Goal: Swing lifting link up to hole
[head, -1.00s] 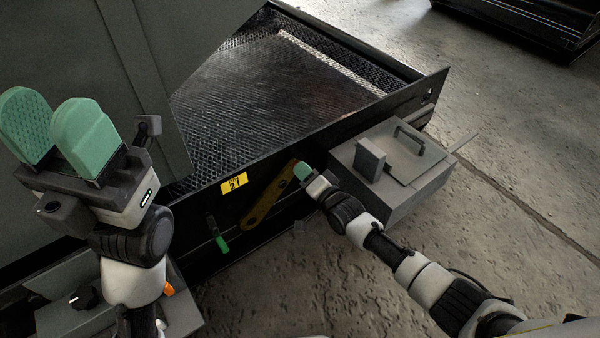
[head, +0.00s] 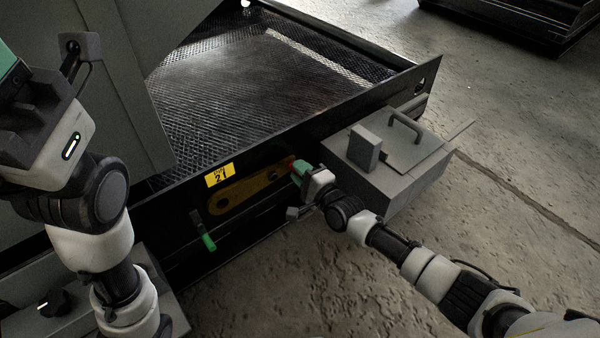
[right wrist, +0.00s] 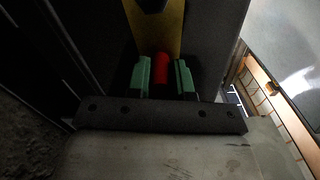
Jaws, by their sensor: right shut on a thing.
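The lifting link (head: 248,192) is a yellow-brown bar on the black side wall of the mesh-floored tray (head: 345,118), below a yellow label (head: 219,174). It lies nearly parallel to the wall's top edge, with a round hole-like mark at its left end. My right gripper (head: 298,171) is shut on the red handle at the link's right end. In the right wrist view the red handle (right wrist: 161,69) stands between the green fingers, with the yellow link (right wrist: 158,30) beyond. My left gripper (head: 10,75) is mostly cut off at the left edge. I cannot make out the target hole.
A grey box (head: 390,165) with a handle stands close right of my right gripper. A green-tipped lever (head: 208,241) hangs on the wall, left of and below the link. A grey panel (head: 110,80) rises at left. Open concrete floor (head: 500,200) lies to the right.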

